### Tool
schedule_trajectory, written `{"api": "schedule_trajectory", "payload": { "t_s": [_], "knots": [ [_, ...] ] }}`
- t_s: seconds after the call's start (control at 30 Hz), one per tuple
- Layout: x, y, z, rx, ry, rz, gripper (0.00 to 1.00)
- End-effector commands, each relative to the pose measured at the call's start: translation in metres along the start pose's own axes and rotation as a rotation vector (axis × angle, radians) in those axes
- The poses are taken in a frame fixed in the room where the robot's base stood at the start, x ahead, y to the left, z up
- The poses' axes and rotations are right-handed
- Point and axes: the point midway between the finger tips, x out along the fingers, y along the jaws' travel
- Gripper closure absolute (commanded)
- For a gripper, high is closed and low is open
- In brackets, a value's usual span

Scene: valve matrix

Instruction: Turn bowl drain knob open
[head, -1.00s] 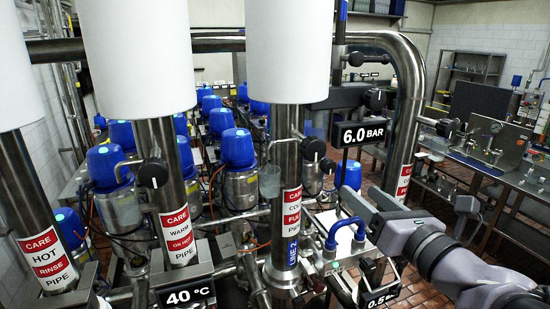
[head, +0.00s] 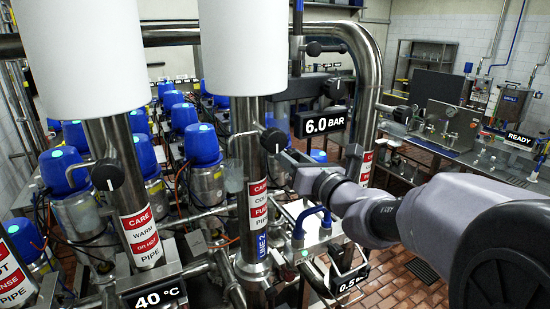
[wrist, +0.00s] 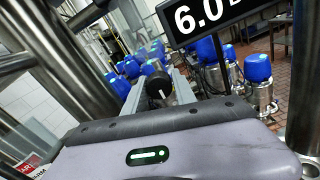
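A round black knob (head: 274,140) with a white mark sits on the steel pipe labelled LINE 2. No label tells whether it is the bowl drain knob. A small clear cup (head: 233,176) is on the left of that pipe. My gripper (head: 288,157) is at the knob's lower right in the head view. In the wrist view the knob (wrist: 158,85) shows between the two grey fingers of my gripper (wrist: 157,84), which stand apart with gaps beside it. I cannot tell whether the knob is inside the fingertips or just beyond them.
Another black knob (head: 108,175) is on the pipe at left. A 6.0 BAR sign (head: 323,123) hangs close above my gripper. Blue bent handles (head: 312,217) stand below my arm. Blue-capped valves (head: 201,145) crowd behind. Open brick floor (head: 410,245) lies at right.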

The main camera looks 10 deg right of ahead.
Motion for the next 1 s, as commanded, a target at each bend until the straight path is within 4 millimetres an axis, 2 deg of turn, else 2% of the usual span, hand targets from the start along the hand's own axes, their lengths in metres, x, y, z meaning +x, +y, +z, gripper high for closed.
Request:
{"api": "schedule_trajectory", "payload": {
  "t_s": [0.03,0.13,0.17,0.57,1.0],
  "knots": [
    [-0.0001,0.0,0.0001,0.0,0.0,0.0,0.79],
    [-0.0001,0.0,0.0,0.0,0.0,0.0,0.99],
    [-0.0002,0.0,0.0,0.0,0.0,0.0,1.0],
    [-0.0002,-0.0009,-0.0025,-0.08,-0.002,0.0,1.0],
    [-0.0003,-0.0025,-0.0058,-0.459,-0.003,0.0,1.0]
  ]
}}
